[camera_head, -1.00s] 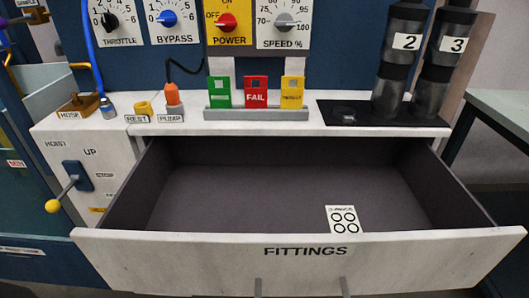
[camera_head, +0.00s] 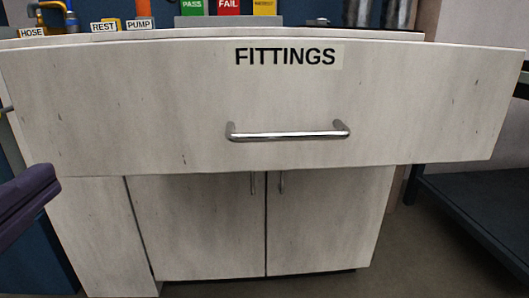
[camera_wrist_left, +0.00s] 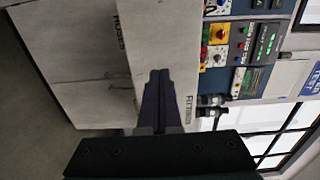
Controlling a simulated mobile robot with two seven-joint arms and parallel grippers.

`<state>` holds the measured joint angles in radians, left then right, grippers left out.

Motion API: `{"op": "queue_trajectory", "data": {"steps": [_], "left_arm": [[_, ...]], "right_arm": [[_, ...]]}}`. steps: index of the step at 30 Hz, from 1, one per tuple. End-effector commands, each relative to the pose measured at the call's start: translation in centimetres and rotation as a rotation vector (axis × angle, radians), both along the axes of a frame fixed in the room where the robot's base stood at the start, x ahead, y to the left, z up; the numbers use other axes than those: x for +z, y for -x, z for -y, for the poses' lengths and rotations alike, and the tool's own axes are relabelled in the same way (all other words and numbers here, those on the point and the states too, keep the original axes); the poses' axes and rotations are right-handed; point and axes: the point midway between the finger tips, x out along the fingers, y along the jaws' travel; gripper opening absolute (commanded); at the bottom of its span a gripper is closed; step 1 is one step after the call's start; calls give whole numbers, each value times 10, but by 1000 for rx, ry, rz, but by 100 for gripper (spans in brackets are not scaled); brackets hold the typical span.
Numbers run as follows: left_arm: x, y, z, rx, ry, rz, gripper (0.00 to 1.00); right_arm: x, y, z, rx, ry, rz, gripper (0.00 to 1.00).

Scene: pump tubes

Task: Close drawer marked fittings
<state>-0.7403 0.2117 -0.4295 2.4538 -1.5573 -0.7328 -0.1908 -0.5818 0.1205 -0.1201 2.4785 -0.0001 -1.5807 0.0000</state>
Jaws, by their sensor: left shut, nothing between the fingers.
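The drawer marked FITTINGS (camera_head: 180,110) spans the head view. Its pale front overhangs the cabinet below and looks pulled out. A silver bar handle (camera_head: 290,136) sits at its middle; its inside is hidden from this angle. My left gripper (camera_head: 50,172) shows as a dark purple shape at the left edge of the head view, left of the handle and apart from it. Contact cannot be told. My right gripper is not in view.
Two cabinet doors (camera_head: 195,225) with small handles are below the drawer. HOSE, REST and PUMP labels and coloured tags (camera_head: 228,8) stand on the worktop behind. A dark shelf (camera_head: 475,210) is at the right. Floor (camera_head: 405,265) shows at lower right.

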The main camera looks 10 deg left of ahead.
Motion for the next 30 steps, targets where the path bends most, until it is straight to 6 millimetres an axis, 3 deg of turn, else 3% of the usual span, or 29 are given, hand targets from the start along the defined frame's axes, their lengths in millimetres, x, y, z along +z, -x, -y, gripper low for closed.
{"op": "queue_trajectory", "data": {"steps": [5, 21, 30], "left_arm": [[3, -12, -2, -6, -16, 9, 0], [1, -111, -31, -4, -14, 8, 0], [1, -134, -38, -4, -12, 5, 0]], "right_arm": [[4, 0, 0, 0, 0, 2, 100], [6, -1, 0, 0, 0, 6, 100], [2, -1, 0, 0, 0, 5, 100]]}}
